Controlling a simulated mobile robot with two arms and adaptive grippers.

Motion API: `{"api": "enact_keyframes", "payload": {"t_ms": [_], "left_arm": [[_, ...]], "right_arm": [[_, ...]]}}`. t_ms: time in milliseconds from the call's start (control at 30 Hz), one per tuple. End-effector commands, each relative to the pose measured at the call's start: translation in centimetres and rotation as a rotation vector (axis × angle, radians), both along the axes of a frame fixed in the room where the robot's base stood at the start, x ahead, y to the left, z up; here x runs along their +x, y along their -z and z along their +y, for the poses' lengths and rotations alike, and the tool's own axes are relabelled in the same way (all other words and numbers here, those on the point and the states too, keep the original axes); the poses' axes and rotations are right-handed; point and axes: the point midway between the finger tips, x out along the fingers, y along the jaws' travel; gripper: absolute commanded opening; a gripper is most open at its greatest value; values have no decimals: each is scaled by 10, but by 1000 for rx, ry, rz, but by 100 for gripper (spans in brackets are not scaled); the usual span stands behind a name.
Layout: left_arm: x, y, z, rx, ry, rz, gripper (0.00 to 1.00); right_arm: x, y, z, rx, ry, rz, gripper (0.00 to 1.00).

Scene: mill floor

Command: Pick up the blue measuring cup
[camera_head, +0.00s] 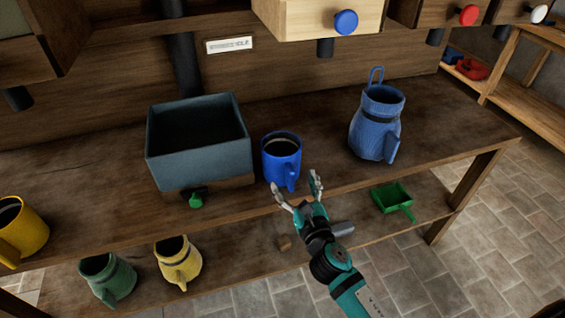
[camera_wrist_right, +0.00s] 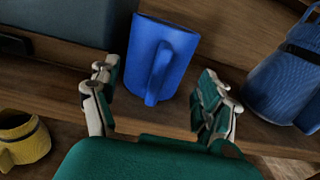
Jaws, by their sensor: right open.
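The blue measuring cup (camera_head: 281,158) stands upright on the wooden bench, with its handle toward me. My right gripper (camera_head: 297,186) is open and empty in front of the cup, close to its handle. In the right wrist view the cup (camera_wrist_right: 162,60) shows between and beyond the open fingers of the right gripper (camera_wrist_right: 158,100), with its handle turned toward the gripper. I see no finger closed on it. My left gripper is not in view.
A grey-blue box (camera_head: 199,180) stands close left of the cup. A blue jug (camera_head: 374,128) stands to the right. The bench (camera_head: 325,150) is clear between cup and jug. A drawer with a blue knob (camera_head: 346,22) overhangs behind. A green scoop (camera_head: 394,198) lies on the lower shelf.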

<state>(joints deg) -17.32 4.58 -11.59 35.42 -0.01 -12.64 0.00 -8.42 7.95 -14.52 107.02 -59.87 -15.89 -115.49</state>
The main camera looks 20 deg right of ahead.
Motion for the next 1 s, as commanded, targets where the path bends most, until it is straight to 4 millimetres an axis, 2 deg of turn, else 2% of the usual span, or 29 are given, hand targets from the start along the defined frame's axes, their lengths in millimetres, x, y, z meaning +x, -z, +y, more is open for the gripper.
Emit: {"api": "enact_keyframes", "payload": {"t_ms": [300, 633, 1000], "left_arm": [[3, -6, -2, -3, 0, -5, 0], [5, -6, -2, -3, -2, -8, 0], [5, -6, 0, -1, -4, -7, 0]], "right_arm": [[43, 0, 2, 1, 1, 0, 79], [50, 1, 3, 1, 0, 2, 77], [50, 1, 2, 0, 0, 1, 29]]}}
